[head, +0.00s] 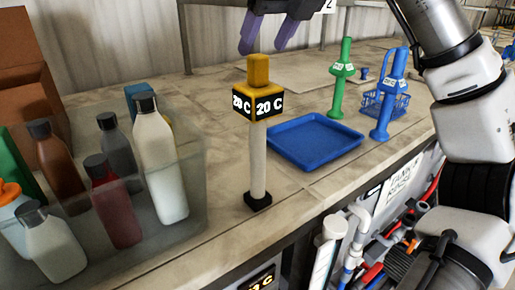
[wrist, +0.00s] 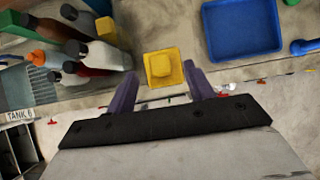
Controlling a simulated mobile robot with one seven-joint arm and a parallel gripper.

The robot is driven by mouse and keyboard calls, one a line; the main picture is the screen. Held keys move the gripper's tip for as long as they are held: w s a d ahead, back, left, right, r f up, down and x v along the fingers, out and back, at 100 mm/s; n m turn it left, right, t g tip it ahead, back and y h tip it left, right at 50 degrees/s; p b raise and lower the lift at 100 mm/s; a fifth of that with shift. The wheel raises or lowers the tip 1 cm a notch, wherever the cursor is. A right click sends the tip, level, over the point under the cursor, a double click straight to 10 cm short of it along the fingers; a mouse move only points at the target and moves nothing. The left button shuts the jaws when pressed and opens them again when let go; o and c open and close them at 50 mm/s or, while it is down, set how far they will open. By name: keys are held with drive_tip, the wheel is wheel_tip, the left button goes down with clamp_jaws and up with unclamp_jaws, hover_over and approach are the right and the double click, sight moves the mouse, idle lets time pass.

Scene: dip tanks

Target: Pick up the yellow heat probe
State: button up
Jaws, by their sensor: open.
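The yellow heat probe (head: 260,104) stands upright on the bench. It has a yellow knob on top, a black band reading "20 C", a pale stem and a dark foot. My gripper (head: 267,50) is open and empty, with its purple fingertips just above the probe's knob in the head view. In the wrist view the yellow top of the probe (wrist: 162,68) shows from above, beyond and between the open fingers of my gripper (wrist: 160,82). The stem is hidden in the wrist view.
A clear bin (head: 195,185) of several bottles stands close on the left. A blue tray (head: 314,141) lies to the right. A green probe (head: 341,80), a blue probe (head: 390,100) and a blue basket (head: 371,108) stand farther right. Pipes run below the bench's front edge.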

sight(261, 56)
drive_tip(key=shift+s+p+x, duration=0.2)
drive_tip(key=shift+p+x, duration=0.75)
drive_tip(key=shift+x, duration=1.65)
drive_tip(key=shift+d+f, duration=0.1)
clamp_jaws()
